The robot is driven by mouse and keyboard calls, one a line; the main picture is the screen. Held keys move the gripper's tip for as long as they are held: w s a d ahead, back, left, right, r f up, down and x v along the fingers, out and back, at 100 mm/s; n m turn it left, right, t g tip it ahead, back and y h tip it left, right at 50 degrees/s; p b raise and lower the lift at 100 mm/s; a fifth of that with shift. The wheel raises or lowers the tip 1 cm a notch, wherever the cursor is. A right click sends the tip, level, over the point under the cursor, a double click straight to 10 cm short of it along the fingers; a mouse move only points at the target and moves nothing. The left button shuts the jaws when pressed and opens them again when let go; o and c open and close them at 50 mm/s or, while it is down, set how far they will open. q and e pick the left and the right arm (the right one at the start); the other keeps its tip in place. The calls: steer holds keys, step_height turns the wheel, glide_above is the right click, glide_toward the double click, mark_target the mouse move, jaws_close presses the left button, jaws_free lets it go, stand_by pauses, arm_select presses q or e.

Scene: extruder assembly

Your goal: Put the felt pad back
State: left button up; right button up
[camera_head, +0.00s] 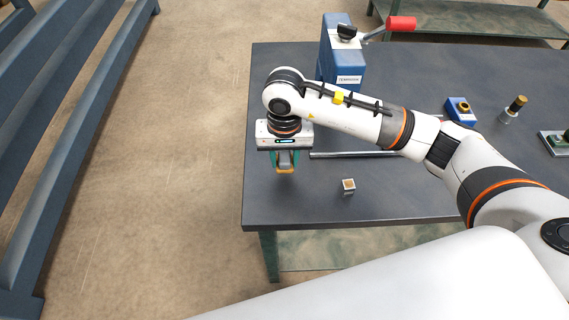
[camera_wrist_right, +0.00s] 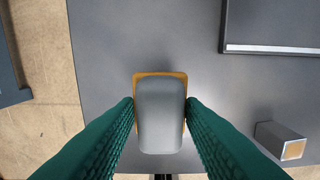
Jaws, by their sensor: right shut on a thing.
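My right gripper (camera_head: 285,163) is at the left end of the dark table, pointing down. Its green fingers (camera_wrist_right: 161,115) are shut on a grey, rounded block with a yellow-orange layer under it, which I take to be the felt pad (camera_wrist_right: 160,118). My left gripper is not in view.
A small metal block with a tan face (camera_head: 348,186) stands on the table to the right; it also shows in the wrist view (camera_wrist_right: 280,140). A blue press with a red handle (camera_head: 337,60) stands behind. A blue block (camera_head: 459,110) and brass-topped part (camera_head: 513,109) are farther right.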

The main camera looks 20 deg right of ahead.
mark_target(284, 166)
step_height(284, 166, down, 3)
steer(key=shift+f+p, duration=0.15)
steer(key=shift+p, duration=0.2)
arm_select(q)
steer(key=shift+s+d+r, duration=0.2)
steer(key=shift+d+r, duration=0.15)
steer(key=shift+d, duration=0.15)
arm_select(e)
steer(key=shift+f, duration=0.2)
steer(key=shift+f+b, duration=0.2)
steer(key=shift+b, duration=0.15)
steer(key=o, duration=0.9)
steer(key=shift+r, duration=0.1)
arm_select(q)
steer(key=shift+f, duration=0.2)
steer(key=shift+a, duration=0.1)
arm_select(e)
steer(key=shift+r+p, duration=0.15)
steer(key=shift+p, duration=0.2)
steer(key=shift+r, duration=0.35)
arm_select(q)
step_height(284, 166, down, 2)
steer(key=b, duration=0.2)
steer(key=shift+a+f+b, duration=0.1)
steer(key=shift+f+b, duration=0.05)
steer(key=shift+b, duration=0.25)
arm_select(e)
step_height(284, 166, up, 11)
steer(key=shift+r, duration=0.15)
